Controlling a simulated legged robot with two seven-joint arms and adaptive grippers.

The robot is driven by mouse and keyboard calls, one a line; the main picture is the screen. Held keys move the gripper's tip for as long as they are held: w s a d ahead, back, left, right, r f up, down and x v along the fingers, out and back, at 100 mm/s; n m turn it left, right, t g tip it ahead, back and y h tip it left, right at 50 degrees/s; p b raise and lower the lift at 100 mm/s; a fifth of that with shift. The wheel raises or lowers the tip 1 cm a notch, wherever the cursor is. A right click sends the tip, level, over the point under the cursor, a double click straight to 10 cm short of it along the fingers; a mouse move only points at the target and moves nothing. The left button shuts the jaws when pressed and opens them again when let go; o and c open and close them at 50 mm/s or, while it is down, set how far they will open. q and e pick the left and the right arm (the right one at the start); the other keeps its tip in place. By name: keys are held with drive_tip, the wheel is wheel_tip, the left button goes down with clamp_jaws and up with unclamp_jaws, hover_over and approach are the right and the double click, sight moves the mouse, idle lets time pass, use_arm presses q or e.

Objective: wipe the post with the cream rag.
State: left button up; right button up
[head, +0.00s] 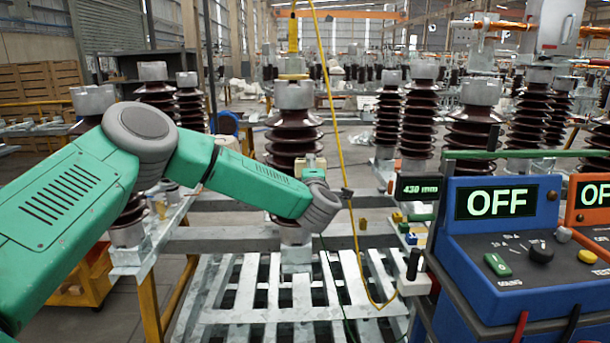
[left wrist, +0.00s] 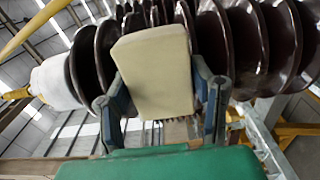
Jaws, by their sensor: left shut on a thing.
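The post (head: 293,135) is a dark brown ribbed insulator with a grey metal cap, upright in the middle of the head view. Its glossy discs (left wrist: 265,40) fill the top of the left wrist view. My left gripper (left wrist: 160,92) is shut on the cream rag (left wrist: 152,62), which looks like a thick folded pad between the two fingers. The rag lies right in front of the discs and overlaps them; I cannot tell whether it touches. In the head view the rag (head: 311,162) shows just above my left wrist, in front of the post's lower discs. My right gripper is not in view.
A blue instrument (head: 497,240) reading OFF stands at the right, with an orange one (head: 592,205) beside it. A yellow cable (head: 335,120) hangs just right of the post. A slatted metal frame (head: 270,300) lies below. More insulators (head: 417,125) stand behind.

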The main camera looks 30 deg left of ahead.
use_arm(q)
drive_tip(key=shift+p+v, duration=0.35)
drive_tip(key=shift+v, duration=2.6)
drive_tip(key=shift+s, duration=0.15)
drive_tip(key=v, duration=0.2)
drive_tip(key=shift+s+d, duration=0.2)
drive_tip(key=shift+s, duration=0.15)
drive_tip(key=s+a+f, duration=0.3)
drive_tip(key=a+f, duration=0.4)
drive_tip(key=f, duration=0.2)
drive_tip(key=b+x, duration=0.1)
drive_tip(key=x, duration=0.5)
drive_tip(key=shift+a+f, duration=0.15)
